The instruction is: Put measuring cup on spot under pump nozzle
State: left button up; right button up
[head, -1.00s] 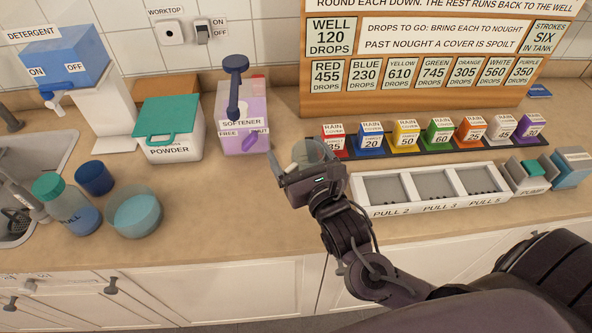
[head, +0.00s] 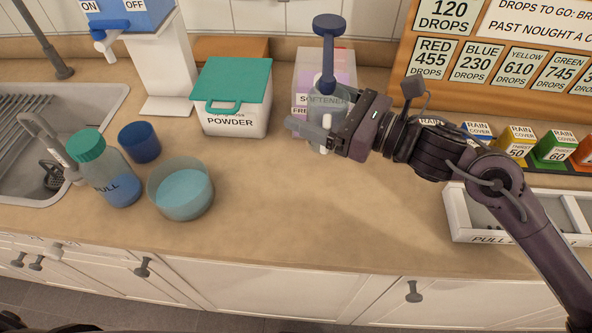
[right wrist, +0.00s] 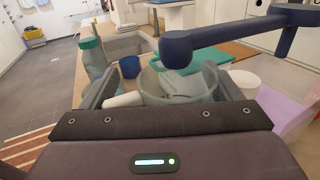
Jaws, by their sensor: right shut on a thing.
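My right gripper (head: 335,125) is shut on the measuring cup, a clear greyish cup (head: 322,113) held in front of the softener dispenser (head: 345,68). The dark blue pump (head: 325,60) stands up from the dispenser, its head just above and behind the cup. In the right wrist view the clear cup (right wrist: 172,88) sits between the fingers, and the pump nozzle (right wrist: 180,52) hangs close over its rim. The gripper hides part of the cup and the spot under the nozzle, so I cannot tell whether the cup touches it. My left gripper is not in view.
A powder box (head: 233,110) with a teal lid stands left of the dispenser. A clear bowl of blue liquid (head: 180,203), a blue cup (head: 139,142) and a teal-capped bottle (head: 104,170) stand further left. A white tray (head: 460,215) lies right. The middle counter is clear.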

aim_at(312, 149)
jog(key=shift+a+f+g+p, duration=0.15)
jog(key=shift+a+f, duration=0.2)
jog(key=shift+f, duration=0.25)
jog(key=shift+a+f+g+p, duration=0.15)
jog(key=shift+a+f, duration=0.15)
jog(key=shift+f, duration=0.25)
jog(key=f, duration=0.2)
jog(key=d+f+p, duration=0.1)
jog(key=f, duration=0.1)
jog(key=shift+s+f, duration=0.1)
jog(key=shift+f, duration=0.1)
notch_tip(312, 149, down, 2)
jog(key=shift+a+f, duration=0.15)
jog(key=shift+f, duration=0.05)
jog(key=shift+f+p, duration=0.3)
jog(key=shift+f, duration=0.15)
jog(key=shift+f+b, duration=0.25)
jog(key=shift+b, duration=0.05)
jog(key=o, duration=0.8)
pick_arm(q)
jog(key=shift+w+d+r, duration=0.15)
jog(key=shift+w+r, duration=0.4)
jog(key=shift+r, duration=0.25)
pick_arm(e)
jog(key=shift+r, duration=0.1)
